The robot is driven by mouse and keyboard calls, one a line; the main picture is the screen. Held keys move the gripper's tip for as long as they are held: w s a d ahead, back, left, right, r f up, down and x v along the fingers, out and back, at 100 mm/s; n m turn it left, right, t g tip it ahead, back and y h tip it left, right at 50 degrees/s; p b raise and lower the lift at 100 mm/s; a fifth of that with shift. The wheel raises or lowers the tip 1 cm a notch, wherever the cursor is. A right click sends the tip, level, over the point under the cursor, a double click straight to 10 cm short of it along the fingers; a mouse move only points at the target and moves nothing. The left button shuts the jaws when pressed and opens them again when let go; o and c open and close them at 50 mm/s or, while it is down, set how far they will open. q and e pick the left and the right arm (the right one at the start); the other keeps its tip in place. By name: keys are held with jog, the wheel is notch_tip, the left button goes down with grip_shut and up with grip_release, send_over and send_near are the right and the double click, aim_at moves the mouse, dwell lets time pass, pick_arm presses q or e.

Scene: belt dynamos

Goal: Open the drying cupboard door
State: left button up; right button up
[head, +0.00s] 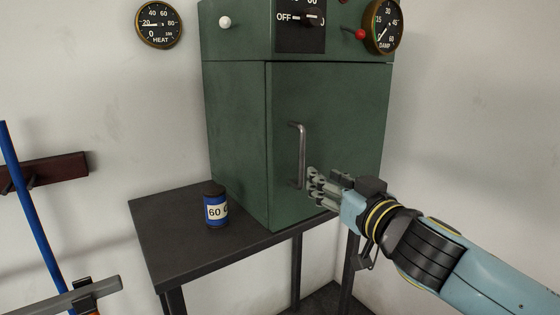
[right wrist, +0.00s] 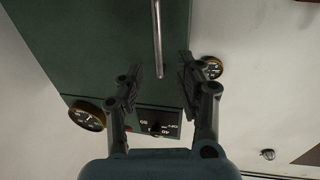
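The drying cupboard is a dark green metal cabinet (head: 235,130) standing on a dark table. Its front door (head: 345,130) looks shut, flush with the frame. A grey vertical bar handle (head: 300,155) is on the door's left side; it also shows in the right wrist view (right wrist: 157,40). My right gripper (head: 315,187) is just right of the handle's lower end. In the right wrist view its fingers (right wrist: 160,78) are spread, with the handle lined up in the gap and no visible contact. My left gripper is not in view.
The table (head: 165,240) carries a blue jar (head: 215,207) labelled 60, left of the cupboard. Above the door are a switch panel (head: 300,30), a red knob (head: 360,34) and a damp gauge (head: 383,25). A heat gauge (head: 159,24) and blue pole (head: 30,210) are left.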

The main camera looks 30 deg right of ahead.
aim_at(303, 161)
jog(key=w+p, duration=0.1)
jog(key=w, duration=0.2)
jog(key=w+d+p, duration=0.1)
jog(key=w, duration=0.2)
jog(key=w+p, duration=0.2)
jog(key=w, duration=0.1)
jog(key=shift+w+d+r, duration=0.25)
jog(key=shift+w+d, duration=0.05)
jog(key=shift+w, duration=0.1)
jog(key=shift+w+f, duration=0.1)
jog(key=shift+w, duration=0.4)
grip_shut()
